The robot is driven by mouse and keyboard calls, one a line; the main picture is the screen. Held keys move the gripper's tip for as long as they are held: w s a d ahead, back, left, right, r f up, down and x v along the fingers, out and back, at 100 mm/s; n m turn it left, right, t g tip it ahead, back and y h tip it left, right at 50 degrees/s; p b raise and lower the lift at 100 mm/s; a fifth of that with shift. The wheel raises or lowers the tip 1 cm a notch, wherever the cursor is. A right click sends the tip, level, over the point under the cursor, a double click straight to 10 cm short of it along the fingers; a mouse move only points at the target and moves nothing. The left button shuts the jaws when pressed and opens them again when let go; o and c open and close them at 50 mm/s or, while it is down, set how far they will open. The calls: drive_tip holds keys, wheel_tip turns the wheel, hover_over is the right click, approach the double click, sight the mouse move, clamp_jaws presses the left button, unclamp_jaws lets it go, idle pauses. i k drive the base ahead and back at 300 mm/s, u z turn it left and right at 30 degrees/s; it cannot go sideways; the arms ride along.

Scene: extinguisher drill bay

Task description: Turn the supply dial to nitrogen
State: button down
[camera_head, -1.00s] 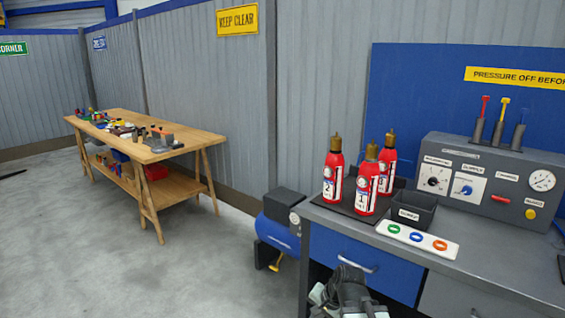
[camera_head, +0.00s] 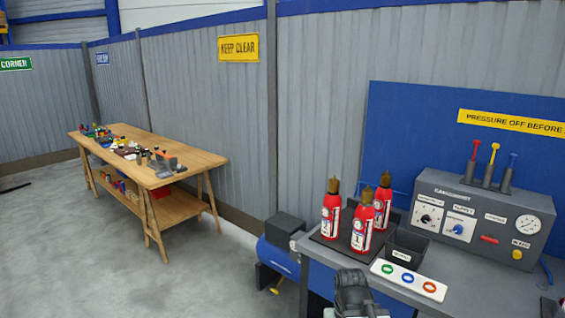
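The supply dial (camera_head: 458,229) is a knob on a white and blue plate under a small label, on the sloped front of a grey control panel (camera_head: 478,258). Its pointer setting is too small to read. A second, black-marked dial (camera_head: 427,218) is just left of it. The dark end of my arm (camera_head: 355,293), with my gripper, shows at the bottom centre, in front of the bench and well apart from the panel. Its fingers cannot be made out.
Three red extinguishers (camera_head: 362,230) stand on a dark mat left of the panel. A dark open bin (camera_head: 405,249) and a white tray with coloured rings (camera_head: 409,281) lie before the panel. A blue compressor (camera_head: 277,255) is beside the bench.

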sight(457, 228)
drive_tip(key=z, duration=1.25)
